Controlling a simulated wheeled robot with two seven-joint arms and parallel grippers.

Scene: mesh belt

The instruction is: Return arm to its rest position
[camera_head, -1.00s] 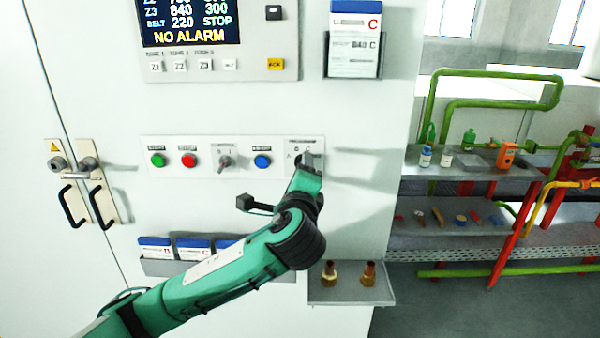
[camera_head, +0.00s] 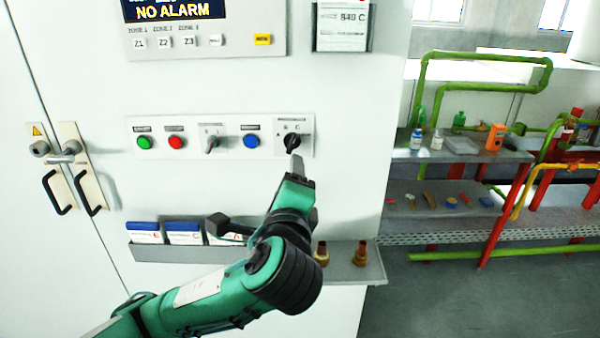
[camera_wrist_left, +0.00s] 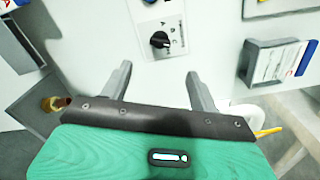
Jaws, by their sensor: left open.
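My left arm (camera_head: 245,285) comes in from the lower left in the head view, green with black joints. Its gripper (camera_head: 296,165) points up just below the black selector knob (camera_head: 291,142) on the control panel. In the left wrist view the two grey fingers of the gripper (camera_wrist_left: 158,85) are spread apart with nothing between them. The black knob (camera_wrist_left: 160,40) shows beyond the fingers, apart from them. My right gripper is in neither view.
A shelf ledge with two brass fittings (camera_head: 321,254) and a rack of blue-and-white cards (camera_head: 183,233) lie close to my arm. Door handles (camera_head: 72,190) stick out at left. A rack with bottles and an orange device (camera_head: 496,137) stands at right, with open floor before it.

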